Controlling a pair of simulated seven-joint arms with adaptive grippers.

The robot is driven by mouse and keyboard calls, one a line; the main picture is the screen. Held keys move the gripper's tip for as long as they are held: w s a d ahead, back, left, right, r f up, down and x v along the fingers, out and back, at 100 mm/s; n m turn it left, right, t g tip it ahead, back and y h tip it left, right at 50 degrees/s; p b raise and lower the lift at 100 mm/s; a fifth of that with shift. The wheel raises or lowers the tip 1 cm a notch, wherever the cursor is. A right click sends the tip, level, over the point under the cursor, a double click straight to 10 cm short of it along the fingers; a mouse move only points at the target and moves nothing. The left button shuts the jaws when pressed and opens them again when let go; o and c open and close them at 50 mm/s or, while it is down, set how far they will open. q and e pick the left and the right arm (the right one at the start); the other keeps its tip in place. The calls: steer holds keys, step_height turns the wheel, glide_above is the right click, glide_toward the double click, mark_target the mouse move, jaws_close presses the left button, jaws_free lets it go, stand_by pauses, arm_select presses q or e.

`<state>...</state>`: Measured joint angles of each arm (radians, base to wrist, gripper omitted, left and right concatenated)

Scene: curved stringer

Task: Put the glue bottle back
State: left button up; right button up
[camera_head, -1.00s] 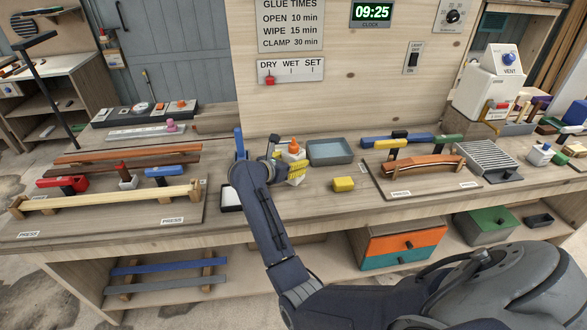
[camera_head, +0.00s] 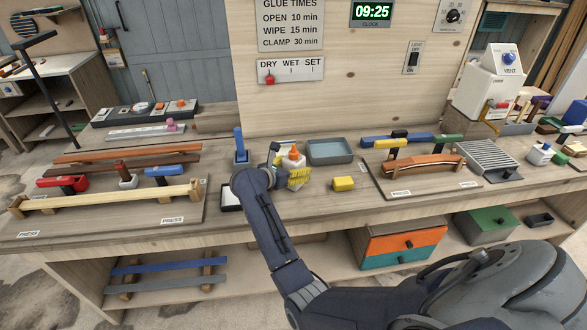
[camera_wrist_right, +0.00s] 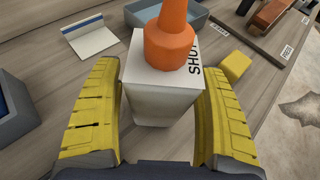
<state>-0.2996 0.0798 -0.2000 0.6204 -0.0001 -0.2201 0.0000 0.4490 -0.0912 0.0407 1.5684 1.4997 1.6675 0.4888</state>
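The glue bottle (camera_head: 293,159) is white with an orange nozzle and stands near the middle of the bench. In the right wrist view the bottle (camera_wrist_right: 160,90) shows from above, with part of a "SHUT" label. My right gripper (camera_head: 299,178) is at the bottle. Its yellow fingers (camera_wrist_right: 160,105) lie on either side of the white body, very close to it. I cannot tell whether they press on it. The bottle's base is partly hidden by the gripper in the head view. My left gripper is not in view.
A grey-blue tray (camera_head: 330,152) is behind and right of the bottle. A yellow block (camera_head: 343,184) lies to the right. A blue upright piece (camera_head: 239,143) and a white-topped tray (camera_head: 229,198) are on the left. A curved wooden strip on a press (camera_head: 425,164) stands further right.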

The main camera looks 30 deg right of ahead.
mark_target(288, 169)
steer(key=shift+a+r, duration=0.1)
steer(key=shift+r, duration=0.1)
steer(key=shift+v, duration=2.65)
